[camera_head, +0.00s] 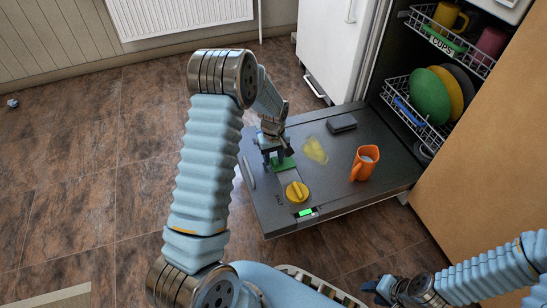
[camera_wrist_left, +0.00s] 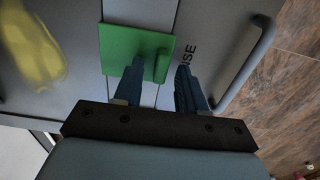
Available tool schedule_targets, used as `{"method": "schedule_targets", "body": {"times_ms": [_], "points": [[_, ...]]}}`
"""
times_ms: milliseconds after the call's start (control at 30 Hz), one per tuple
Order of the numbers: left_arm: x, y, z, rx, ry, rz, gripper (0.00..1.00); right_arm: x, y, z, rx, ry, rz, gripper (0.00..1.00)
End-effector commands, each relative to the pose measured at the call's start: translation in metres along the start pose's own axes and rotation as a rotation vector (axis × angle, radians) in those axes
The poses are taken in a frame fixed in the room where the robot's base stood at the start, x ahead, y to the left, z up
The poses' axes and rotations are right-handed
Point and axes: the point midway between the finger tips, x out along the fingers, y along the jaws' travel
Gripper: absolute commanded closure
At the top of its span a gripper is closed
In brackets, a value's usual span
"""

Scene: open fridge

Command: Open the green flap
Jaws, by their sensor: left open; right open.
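The green flap (camera_head: 287,163) lies on the inner face of the lowered dishwasher door, largely hidden by my gripper in the head view. In the left wrist view the green flap (camera_wrist_left: 118,45) shows as a square panel with a raised ridge at its right side. My left gripper (camera_head: 272,163) is at the flap. Its open fingers (camera_wrist_left: 159,88) point at the flap, one on each side of the ridge as seen; I cannot tell whether they touch it. My right gripper (camera_head: 374,288) is low at the right, away from the door.
Racks with cups and plates (camera_head: 429,95) are behind. A white cabinet (camera_head: 338,45) stands left of them. The tiled floor at left is mostly clear.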

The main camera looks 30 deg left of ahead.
Motion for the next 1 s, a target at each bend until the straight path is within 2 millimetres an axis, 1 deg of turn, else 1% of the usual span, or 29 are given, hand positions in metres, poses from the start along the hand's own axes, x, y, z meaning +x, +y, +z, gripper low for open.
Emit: {"method": "schedule_targets", "body": {"times_ms": [167, 400, 433, 767, 1000], "points": [[-0.0002, 0.0001, 0.0000, 0.000, 0.000, 0.000, 0.60, -0.0002, -0.0001, -0.0001, 0.000, 0.000, 0.000, 0.57], [-0.0003, 0.0000, 0.0000, 0.000, 0.000, 0.000, 0.96, -0.0001, -0.0001, 0.0000, 0.000, 0.000, 0.000, 0.57], [-0.0003, 0.0000, 0.0000, 0.000, 0.000, 0.000, 1.00, -0.0001, -0.0001, 0.0000, 0.000, 0.000, 0.000, 0.57], [-0.0005, 0.0001, 0.0000, 0.001, 0.000, -0.001, 1.00, -0.0003, -0.0002, 0.0000, 0.000, 0.000, 0.000, 0.57], [-0.0053, 0.0027, 0.0002, 0.004, 0.001, -0.043, 1.00, -0.0065, -0.0025, 0.0002, 0.000, -0.001, 0.000, 0.57]]}}
